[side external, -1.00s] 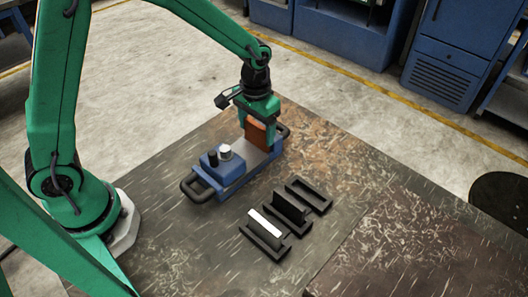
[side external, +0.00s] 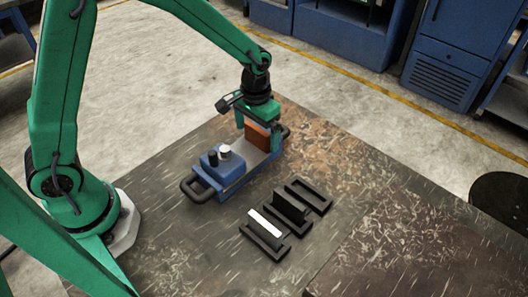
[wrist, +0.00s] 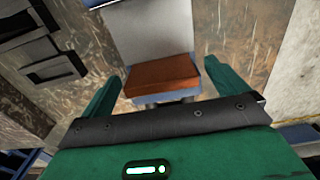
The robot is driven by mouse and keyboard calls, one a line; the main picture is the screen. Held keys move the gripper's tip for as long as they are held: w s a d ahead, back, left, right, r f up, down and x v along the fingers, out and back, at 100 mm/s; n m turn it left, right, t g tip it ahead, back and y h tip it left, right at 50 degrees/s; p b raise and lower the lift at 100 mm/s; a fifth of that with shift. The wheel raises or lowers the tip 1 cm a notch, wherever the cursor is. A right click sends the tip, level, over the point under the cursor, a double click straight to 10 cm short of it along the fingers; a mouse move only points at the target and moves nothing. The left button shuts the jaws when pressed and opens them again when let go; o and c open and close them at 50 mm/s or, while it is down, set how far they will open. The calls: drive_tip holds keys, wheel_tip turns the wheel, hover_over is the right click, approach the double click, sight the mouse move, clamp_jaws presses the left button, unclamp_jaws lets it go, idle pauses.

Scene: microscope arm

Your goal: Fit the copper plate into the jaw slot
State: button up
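The copper plate (side external: 257,137) stands upright at the far end of the blue vise-like device (side external: 235,182), where the jaw is. Its lower edge is hard to make out, so I cannot tell how deep it sits in the slot. My gripper (side external: 260,121) is just above and around the plate, with its fingers spread. In the wrist view the plate (wrist: 162,76) lies between the two fingers of my gripper (wrist: 160,80), with a gap on each side.
Three dark holders stand in front of the device: one with a white plate (side external: 266,222), one with a dark plate (side external: 291,207), and one empty (side external: 310,194). The device carries a black knob (side external: 212,158) and a white knob (side external: 224,152).

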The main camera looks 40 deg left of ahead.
sight(254, 129)
idle(0.3)
drive_tip(key=shift+r, duration=3.9)
drive_tip(key=shift+s+a+r, duration=0.2)
drive_tip(key=shift+s+r, duration=0.05)
drive_tip(key=shift+r, duration=0.25)
drive_tip(key=s+a+r+t, duration=0.2)
drive_tip(key=s+a+r, duration=0.2)
drive_tip(key=s, duration=0.5)
drive_tip(key=s+a+r+t, duration=0.3)
drive_tip(key=s+a+r, duration=0.1)
drive_tip(key=s+r, duration=0.3)
drive_tip(key=shift+s+a+t, duration=0.25)
drive_tip(key=shift+s+t, duration=0.05)
drive_tip(key=shift+s, duration=0.75)
